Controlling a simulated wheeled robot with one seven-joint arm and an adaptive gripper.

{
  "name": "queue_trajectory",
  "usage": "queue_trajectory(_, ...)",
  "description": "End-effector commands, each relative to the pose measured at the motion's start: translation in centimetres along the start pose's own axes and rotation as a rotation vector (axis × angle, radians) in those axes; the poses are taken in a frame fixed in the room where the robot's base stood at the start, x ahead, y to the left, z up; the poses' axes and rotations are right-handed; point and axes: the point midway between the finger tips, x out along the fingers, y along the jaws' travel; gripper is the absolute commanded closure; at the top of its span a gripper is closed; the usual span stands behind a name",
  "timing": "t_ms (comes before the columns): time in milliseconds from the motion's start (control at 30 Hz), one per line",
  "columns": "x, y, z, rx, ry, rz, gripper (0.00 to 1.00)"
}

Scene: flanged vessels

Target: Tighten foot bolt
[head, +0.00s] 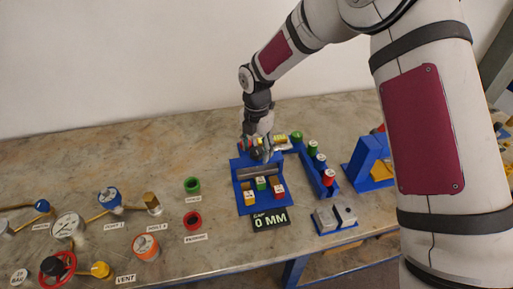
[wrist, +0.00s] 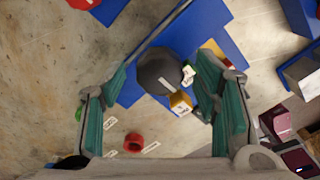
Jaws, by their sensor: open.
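A blue fixture (head: 242,199) stands on the bench with a dark grey round bar (head: 258,172) across it. Yellow (head: 250,198), green (head: 261,183) and red (head: 279,192) blocks with white-marked tops sit at its front. I cannot tell which part is the foot bolt. My gripper (head: 262,150) is over the rear of the fixture. In the wrist view its teal fingers (wrist: 165,88) are spread wide with nothing gripped. A dark grey round part (wrist: 158,70) shows between them, with the yellow block (wrist: 180,102) beside it. Contact cannot be told.
A black "0 MM" sign (head: 271,220) lies in front of the fixture. A blue rack (head: 318,176) with coloured pieces and a blue stand (head: 367,168) are to the right. The bench's back left is clear.

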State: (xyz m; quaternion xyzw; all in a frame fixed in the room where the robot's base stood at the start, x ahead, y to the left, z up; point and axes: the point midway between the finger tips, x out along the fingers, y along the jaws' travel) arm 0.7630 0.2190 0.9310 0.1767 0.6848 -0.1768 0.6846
Motion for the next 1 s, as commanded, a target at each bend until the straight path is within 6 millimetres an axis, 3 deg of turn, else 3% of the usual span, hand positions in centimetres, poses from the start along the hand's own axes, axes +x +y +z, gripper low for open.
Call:
queue_trajectory(267,0.13,0.00,0.00,0.000,0.000,0.000,0.44)
queue_trajectory(400,0.11,0.00,0.00,0.000,0.000,0.000,0.76)
queue_trajectory(500,0.11,0.00,0.01,0.000,0.000,0.000,0.93)
queue_trajectory(1000,0.15,0.06,0.09,0.125,-0.002,0.000,0.93)
